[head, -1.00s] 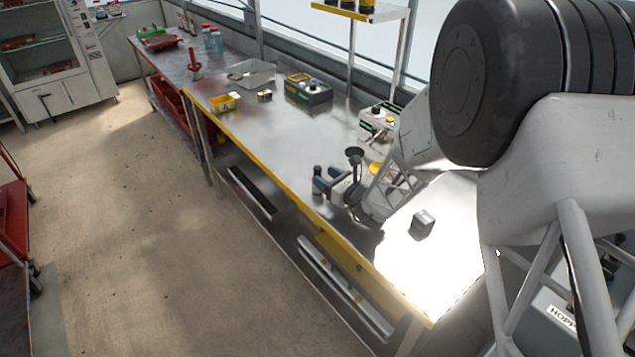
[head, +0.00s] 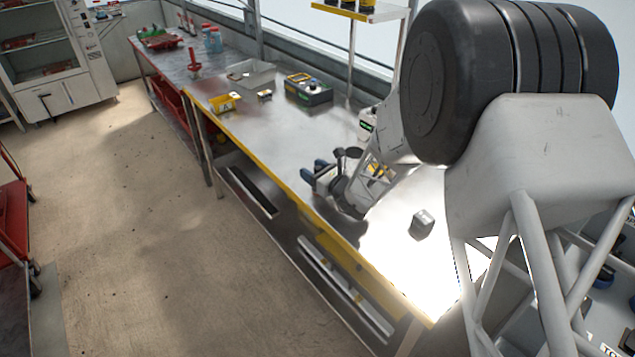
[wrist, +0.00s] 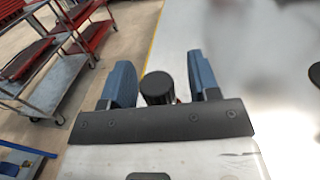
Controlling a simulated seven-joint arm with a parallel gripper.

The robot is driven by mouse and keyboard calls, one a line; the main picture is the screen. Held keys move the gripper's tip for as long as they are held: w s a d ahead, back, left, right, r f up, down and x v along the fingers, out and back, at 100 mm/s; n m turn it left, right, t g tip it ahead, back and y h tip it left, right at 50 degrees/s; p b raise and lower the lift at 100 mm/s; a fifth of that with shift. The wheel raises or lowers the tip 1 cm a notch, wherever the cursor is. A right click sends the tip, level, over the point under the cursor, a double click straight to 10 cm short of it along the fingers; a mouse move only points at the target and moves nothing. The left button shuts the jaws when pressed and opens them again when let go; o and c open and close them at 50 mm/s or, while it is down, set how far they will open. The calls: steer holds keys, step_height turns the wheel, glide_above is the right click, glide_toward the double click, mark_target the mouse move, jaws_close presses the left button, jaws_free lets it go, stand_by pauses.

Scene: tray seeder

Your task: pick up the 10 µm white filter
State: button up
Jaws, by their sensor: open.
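My gripper (head: 314,171) is low over the steel bench by its yellow front edge, with blue fingers. In the wrist view my gripper (wrist: 159,78) is open. A small upright cylinder with a black top (wrist: 157,88) shows between its fingers, with a gap on both sides and a bit of red at its lower right. I cannot tell its depth relative to the fingertips. In the head view the gripper hides this cylinder. No label reading 10 µm is legible, and I cannot pick out a white filter for certain.
A small grey block (head: 421,224) stands on the bright part of the bench to the right. Farther back are a yellow bin (head: 225,103), a grey tray (head: 251,74) and a dark instrument box (head: 309,90). The middle of the bench is clear.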

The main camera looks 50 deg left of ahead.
stand_by(0.4)
steer(key=c, duration=1)
steer(key=shift+r, duration=0.15)
steer(key=shift+r, duration=0.5)
steer(key=s+d+r, duration=0.1)
steer(key=s+d, duration=0.1)
steer(key=d, duration=0.2)
steer(key=s+d+r, duration=0.1)
steer(key=s+d, duration=0.2)
steer(key=d, duration=0.2)
steer(key=s+d+r, duration=0.1)
steer(key=s+d, duration=0.1)
steer(key=d, duration=0.3)
steer(key=shift+s+d+r, duration=0.1)
steer(key=shift+s+r, duration=0.1)
steer(key=shift+r, duration=0.15)
